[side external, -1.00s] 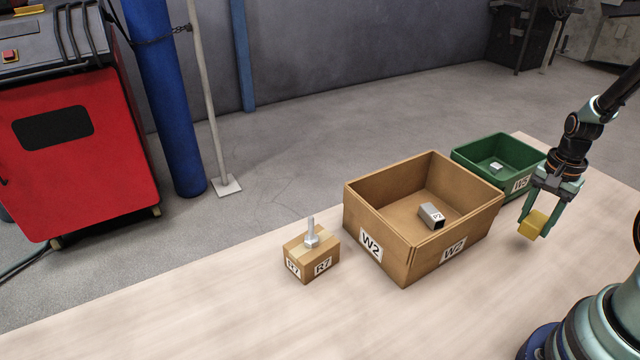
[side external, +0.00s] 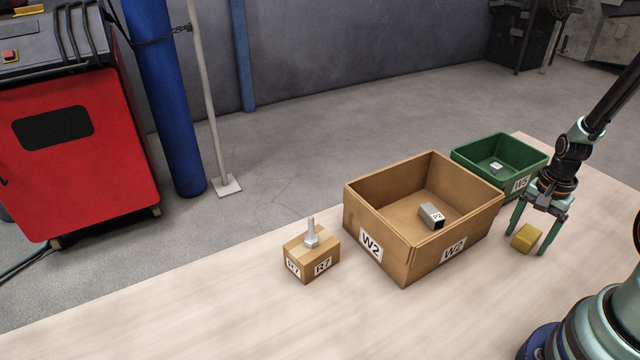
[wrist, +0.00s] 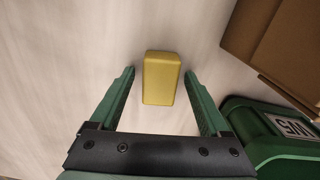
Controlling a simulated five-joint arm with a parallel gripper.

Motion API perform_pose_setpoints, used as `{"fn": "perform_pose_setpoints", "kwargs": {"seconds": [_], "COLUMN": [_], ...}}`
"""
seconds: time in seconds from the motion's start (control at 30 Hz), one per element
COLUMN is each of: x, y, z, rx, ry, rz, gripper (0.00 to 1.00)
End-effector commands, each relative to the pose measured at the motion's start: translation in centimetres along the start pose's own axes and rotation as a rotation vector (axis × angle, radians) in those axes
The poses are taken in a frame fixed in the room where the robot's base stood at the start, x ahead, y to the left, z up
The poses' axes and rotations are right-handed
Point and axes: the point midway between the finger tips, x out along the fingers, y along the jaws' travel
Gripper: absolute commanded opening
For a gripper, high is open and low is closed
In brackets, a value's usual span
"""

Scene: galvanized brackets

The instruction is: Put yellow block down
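The yellow block (side external: 525,237) lies on the pale table top, to the right of the large brown box. In the wrist view the block (wrist: 161,78) sits between the fingertips of my gripper (wrist: 160,76), with a gap on each side. My gripper (side external: 528,240) is open, its green fingers standing apart around the block and not touching it.
The brown box W2 (side external: 365,212), with a grey part (side external: 431,216) inside, stands left of my gripper. The green bin W5 (side external: 470,168) is close behind. A small box R7 (side external: 296,251) with a bolt on top is further left. The front table is clear.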

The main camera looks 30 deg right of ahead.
Motion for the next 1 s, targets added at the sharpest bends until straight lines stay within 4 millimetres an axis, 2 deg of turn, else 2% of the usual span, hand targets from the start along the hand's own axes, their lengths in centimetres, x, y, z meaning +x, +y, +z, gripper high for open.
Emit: {"fn": "perform_pose_setpoints", "kwargs": {"seconds": [0.27, 0.43, 1.0], "x": [-0.1, -1.2, -9.8], "y": [0.0, -0.1, -0.2], "z": [0.0, -0.1, 0.5], "rx": [0.000, 0.000, 0.000], "ry": [0.000, 0.003, 0.004], "rz": [0.000, -0.002, -0.003], "gripper": [0.79, 0.79, 0.79]}}
